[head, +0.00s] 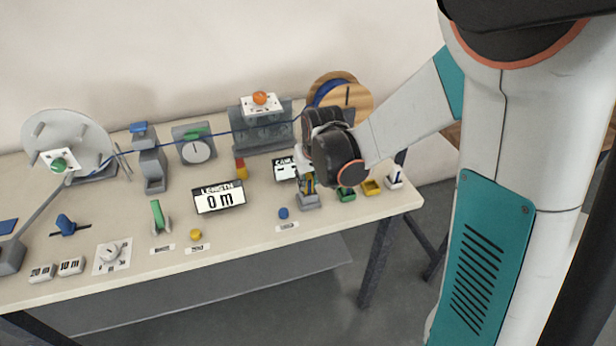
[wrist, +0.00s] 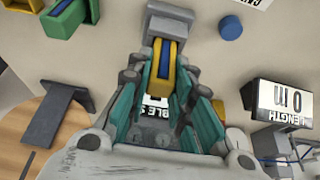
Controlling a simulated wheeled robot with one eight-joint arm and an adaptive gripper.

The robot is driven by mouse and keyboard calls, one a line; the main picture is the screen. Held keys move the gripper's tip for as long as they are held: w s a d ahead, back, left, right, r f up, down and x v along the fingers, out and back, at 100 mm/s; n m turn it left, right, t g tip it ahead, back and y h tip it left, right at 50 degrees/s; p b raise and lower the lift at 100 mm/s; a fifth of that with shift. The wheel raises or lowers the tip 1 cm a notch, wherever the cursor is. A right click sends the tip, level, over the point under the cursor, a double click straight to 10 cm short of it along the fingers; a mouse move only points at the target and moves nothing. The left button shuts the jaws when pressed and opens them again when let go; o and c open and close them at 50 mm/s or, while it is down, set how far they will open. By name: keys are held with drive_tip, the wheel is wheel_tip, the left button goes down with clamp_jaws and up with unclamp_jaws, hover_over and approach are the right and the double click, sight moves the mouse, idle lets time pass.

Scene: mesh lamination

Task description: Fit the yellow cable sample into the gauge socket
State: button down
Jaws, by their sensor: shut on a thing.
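The yellow cable sample (wrist: 157,75), with a blue strip along its middle, is between the teal fingers of my gripper (wrist: 160,70) in the wrist view. My gripper is shut on it. In the head view my gripper (head: 308,172) points down, and a bit of the yellow sample (head: 307,187) shows below it. The grey gauge socket (head: 309,202) is directly under the sample on the table. In the wrist view the socket (wrist: 171,21) is at the sample's far end. I cannot tell how deep the sample sits in the socket, as the fingers partly cover it.
A green holder (head: 346,195), a yellow holder (head: 371,188) and a white holder (head: 395,181) stand right of the socket. A small blue button (head: 283,213) is in front left. A length display (head: 219,197) reads 0 m. A wooden spool (head: 356,97) stands behind.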

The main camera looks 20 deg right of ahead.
drive_tip(key=shift+f+b, duration=0.6)
drive_tip(key=shift+f, duration=0.2)
drive_tip(key=c, duration=1.3)
unclamp_jaws()
drive_tip(key=shift+c, duration=0.2)
drive_tip(key=shift+r, duration=0.15)
drive_tip(key=v, duration=1.2)
drive_tip(key=shift+s, duration=0.1)
drive_tip(key=s+r+t, duration=0.1)
drive_tip(key=s, duration=0.8)
drive_tip(key=s+r+t, duration=0.1)
drive_tip(key=s+r, duration=0.1)
drive_tip(key=s, duration=0.7)
drive_tip(key=shift+r+t, duration=0.3)
drive_tip(key=shift+r, duration=0.05)
